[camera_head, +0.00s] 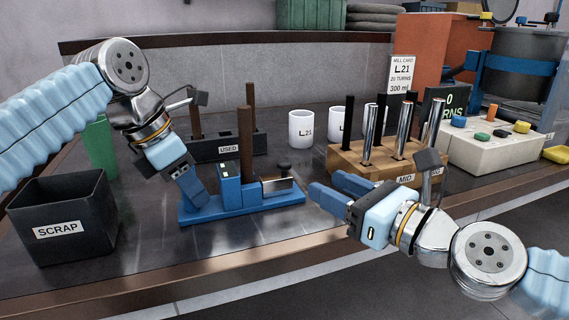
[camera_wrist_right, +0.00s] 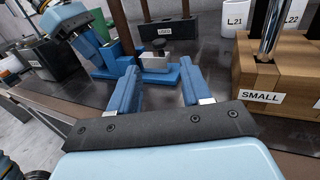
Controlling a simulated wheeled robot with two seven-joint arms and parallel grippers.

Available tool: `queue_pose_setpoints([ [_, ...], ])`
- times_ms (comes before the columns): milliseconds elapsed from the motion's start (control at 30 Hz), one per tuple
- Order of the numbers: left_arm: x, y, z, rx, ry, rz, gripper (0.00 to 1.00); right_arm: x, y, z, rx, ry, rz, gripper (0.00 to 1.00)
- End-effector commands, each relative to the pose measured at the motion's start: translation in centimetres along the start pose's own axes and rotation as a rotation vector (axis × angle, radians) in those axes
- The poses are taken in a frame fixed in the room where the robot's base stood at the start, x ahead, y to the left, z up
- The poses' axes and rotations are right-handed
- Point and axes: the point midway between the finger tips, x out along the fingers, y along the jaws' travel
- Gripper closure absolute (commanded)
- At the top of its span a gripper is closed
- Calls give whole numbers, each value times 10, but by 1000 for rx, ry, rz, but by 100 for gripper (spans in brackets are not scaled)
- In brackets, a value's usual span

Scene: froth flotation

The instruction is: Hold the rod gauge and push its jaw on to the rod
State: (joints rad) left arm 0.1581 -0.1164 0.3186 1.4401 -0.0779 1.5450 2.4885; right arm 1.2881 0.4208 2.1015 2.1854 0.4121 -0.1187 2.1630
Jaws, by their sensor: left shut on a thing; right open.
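The blue rod gauge (camera_head: 240,207) lies on the dark table, with a long flat base. A brown rod (camera_head: 246,140) stands upright in it, between the fixed block and the sliding jaw (camera_head: 277,187), which has a grey body and black knob. My right gripper (camera_head: 326,184) is open and empty, right of the jaw. In the right wrist view the jaw (camera_wrist_right: 155,62) shows ahead between the open fingers (camera_wrist_right: 158,80).
A black scrap bin (camera_head: 62,205) stands at left. Behind the gauge is a black USED rack (camera_head: 230,148) with brown rods. White cups (camera_head: 301,130) stand behind. A wooden rod block (camera_head: 375,168) with metal and black rods stands close behind my right gripper.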

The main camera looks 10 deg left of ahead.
Motion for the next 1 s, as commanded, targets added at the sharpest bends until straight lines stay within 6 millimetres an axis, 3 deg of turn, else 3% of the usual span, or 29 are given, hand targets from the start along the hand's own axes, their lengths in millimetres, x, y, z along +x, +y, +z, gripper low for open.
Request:
queue_pose_setpoints([
  [700,-1,0,0,1,-2,1,100,87,3,1,-5,-3,6,52],
  [1000,0,0,0,1,-2,1,100,112,2,1,-3,-2,5,52],
])
